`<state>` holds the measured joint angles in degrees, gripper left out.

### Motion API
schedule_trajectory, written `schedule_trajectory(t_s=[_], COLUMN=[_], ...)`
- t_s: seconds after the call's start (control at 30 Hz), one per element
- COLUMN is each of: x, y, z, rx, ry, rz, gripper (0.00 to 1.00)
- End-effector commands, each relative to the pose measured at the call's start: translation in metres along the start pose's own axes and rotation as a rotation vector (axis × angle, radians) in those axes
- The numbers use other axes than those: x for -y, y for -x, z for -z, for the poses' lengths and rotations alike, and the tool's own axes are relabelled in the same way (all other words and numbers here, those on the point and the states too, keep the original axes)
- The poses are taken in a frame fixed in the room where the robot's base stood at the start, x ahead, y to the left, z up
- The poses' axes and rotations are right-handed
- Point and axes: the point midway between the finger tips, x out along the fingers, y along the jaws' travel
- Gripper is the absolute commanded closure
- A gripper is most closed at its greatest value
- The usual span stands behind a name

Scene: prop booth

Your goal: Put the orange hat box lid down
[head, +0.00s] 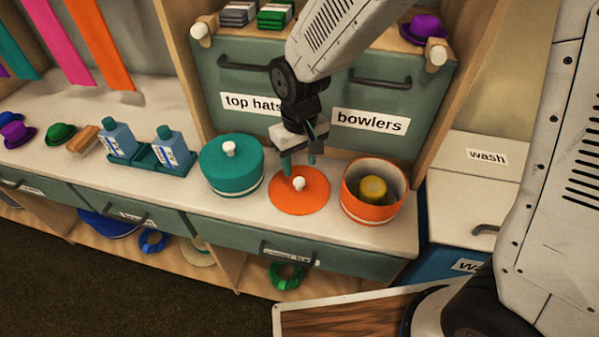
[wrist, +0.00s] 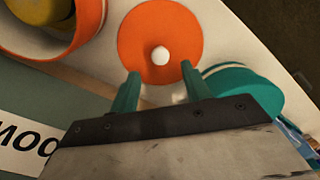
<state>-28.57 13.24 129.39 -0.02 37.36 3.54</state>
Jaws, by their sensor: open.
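The orange hat box lid (head: 299,199) lies flat on the white counter, its white knob facing up. It stands between the teal hat box and the open orange hat box (head: 356,208), which holds a yellow thing (head: 373,189). My gripper (head: 298,168) is open and empty, just behind and above the lid in the head view. In the wrist view the lid (wrist: 139,42) and its knob are whole, beyond the two green fingertips (wrist: 160,78), with the knob between their lines. The fingers do not hold the lid.
The teal hat box (head: 228,172), lid on, stands close on the left. Drawers labelled "top hats" and "bowlers" (head: 368,122) rise behind. Blue bottles (head: 170,148) stand in a teal tray farther left. The counter's front edge is just before the lid.

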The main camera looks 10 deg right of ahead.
Motion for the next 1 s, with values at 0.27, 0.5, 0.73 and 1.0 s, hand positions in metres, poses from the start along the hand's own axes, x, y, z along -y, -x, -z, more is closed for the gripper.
schedule_trajectory(t_s=[0.27, 0.5, 0.73, 1.0], x=[0.000, 0.000, -0.011, -0.072], y=[0.051, 0.064, 0.077, 0.147], z=[0.000, 0.000, -0.009, -0.090], rx=[-0.003, 0.000, -0.007, -0.053], ry=[0.000, 0.000, -0.021, -0.171], rz=[0.000, 0.000, 0.000, -0.003], gripper=[0.53, 0.53, 0.53, 0.53])
